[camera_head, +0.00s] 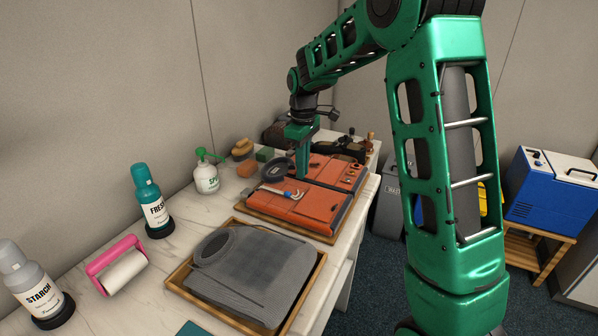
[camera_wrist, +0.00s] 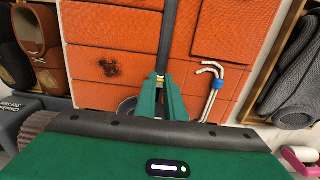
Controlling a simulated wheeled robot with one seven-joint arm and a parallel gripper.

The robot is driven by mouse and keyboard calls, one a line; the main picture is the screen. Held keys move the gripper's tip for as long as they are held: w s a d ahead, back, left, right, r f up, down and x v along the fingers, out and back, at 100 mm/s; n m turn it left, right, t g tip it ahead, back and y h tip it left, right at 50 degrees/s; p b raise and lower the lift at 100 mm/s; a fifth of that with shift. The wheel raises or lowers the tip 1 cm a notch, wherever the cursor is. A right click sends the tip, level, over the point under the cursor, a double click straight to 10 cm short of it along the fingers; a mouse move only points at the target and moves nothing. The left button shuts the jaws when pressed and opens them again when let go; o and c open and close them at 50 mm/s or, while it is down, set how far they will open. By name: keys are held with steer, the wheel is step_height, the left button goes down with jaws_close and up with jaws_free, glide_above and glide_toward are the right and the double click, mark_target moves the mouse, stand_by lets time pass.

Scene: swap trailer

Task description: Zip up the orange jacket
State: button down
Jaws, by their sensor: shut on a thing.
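The orange jacket (camera_head: 310,208) lies flat and folded on a wooden tray on the white counter. It also fills the middle of the wrist view (camera_wrist: 110,55), with a dark scorch-like mark on its left panel. A dark zip strip (camera_wrist: 168,35) runs down between its panels to my fingertips. My gripper (camera_head: 303,174) points down over the jacket. In the wrist view its green fingers (camera_wrist: 160,78) are shut on a small brassy thing at the strip, apparently the zip pull, mostly hidden by the fingers. The lower strip is hidden by my gripper.
A hooked tool with a blue collar (camera_wrist: 217,82) and a dark round item (camera_head: 276,171) lie on the jacket. A grey knit garment (camera_head: 245,268) lies on a nearer tray. Bottles (camera_head: 152,205), a pink roller (camera_head: 118,262) and brown boots (camera_wrist: 40,40) stand around.

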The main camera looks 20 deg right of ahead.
steer(key=shift+w+d+r, duration=0.1)
steer(key=shift+w+d, duration=0.05)
steer(key=c, duration=1.8)
jaws_free()
step_height(320, 180, up, 11)
steer(key=shift+f, duration=0.15)
